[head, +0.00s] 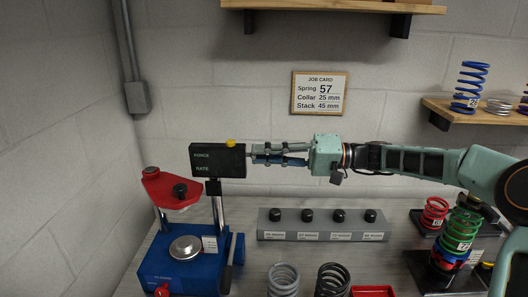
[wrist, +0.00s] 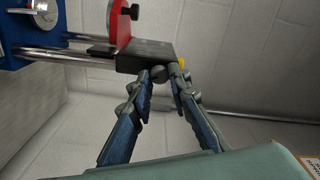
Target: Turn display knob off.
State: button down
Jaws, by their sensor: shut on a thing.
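My gripper (head: 256,154) reaches in from the right to the display's right side. In the wrist view the gripper (wrist: 159,74) has its two fingertips on either side of a small dark round display knob (wrist: 158,72) on the display's side (wrist: 140,54). The fingers are shut on that knob.
Below the display is the blue dyno base (head: 180,265) with a red upper arm (head: 170,190). A grey block with several black knobs (head: 320,224) stands to the right. Springs (head: 283,278) stand in front. A job card (head: 319,93) hangs on the wall behind.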

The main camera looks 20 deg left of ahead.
jog(key=shift+m, duration=0.4)
jog(key=c, duration=1.8)
grip_release()
jog(key=shift+d, duration=0.1)
jog(key=v, duration=1.2)
